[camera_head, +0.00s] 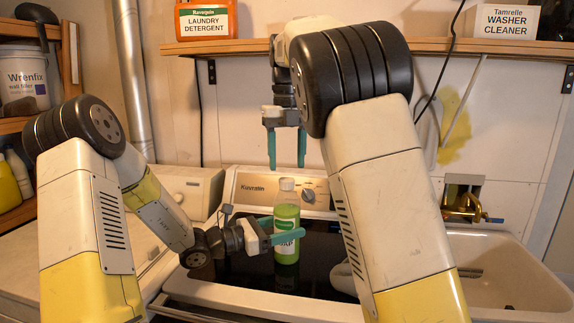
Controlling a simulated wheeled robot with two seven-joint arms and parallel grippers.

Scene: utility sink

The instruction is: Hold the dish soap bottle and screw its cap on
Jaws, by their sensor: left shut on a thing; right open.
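The dish soap bottle (287,212) stands upright on the dark glossy top of the appliance, with green liquid inside and a clear upper part. A pale cap-like top (287,184) shows at its mouth; I cannot tell how tightly it sits. My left gripper (283,229) comes in from the left, its teal fingers shut around the bottle's middle. My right gripper (286,150) hangs above the bottle, fingers pointing down, open with nothing between them. A clear gap separates its fingertips from the bottle's top.
A control panel (262,189) with a knob stands right behind the bottle. A white sink (510,268) with a brass tap (462,212) is at the right. A wall shelf (235,47) holds a laundry detergent container (206,20) and a washer cleaner box (503,21).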

